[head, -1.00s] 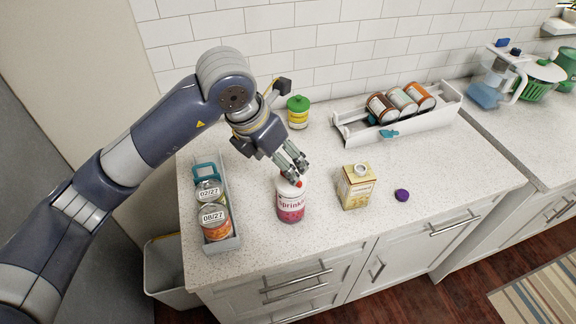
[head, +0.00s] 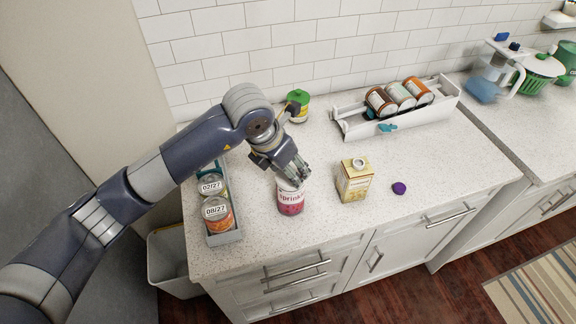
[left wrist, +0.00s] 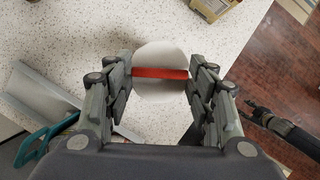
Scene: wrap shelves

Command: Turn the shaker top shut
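The shaker (head: 290,203), a white and pink jar with "Sprinkles" lettering, stands upright on the counter. Its top is mostly hidden in the head view by my left gripper (head: 292,180), which points down onto it. In the left wrist view the round white shaker top (left wrist: 160,53) has a red bar (left wrist: 160,73) across it. The left gripper's fingers (left wrist: 160,80) are on both sides, at the bar's ends. I cannot tell whether they press on it. A dark part, seemingly my right gripper (left wrist: 258,114), shows low over the floor, its fingers unclear.
A tray (head: 229,238) with dated cans stands left of the shaker. A yellow carton (head: 355,181) and a purple ball (head: 399,188) are to the right. A green-lidded jar (head: 298,106) stands behind, and a white rack (head: 350,131) with cans is at the back.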

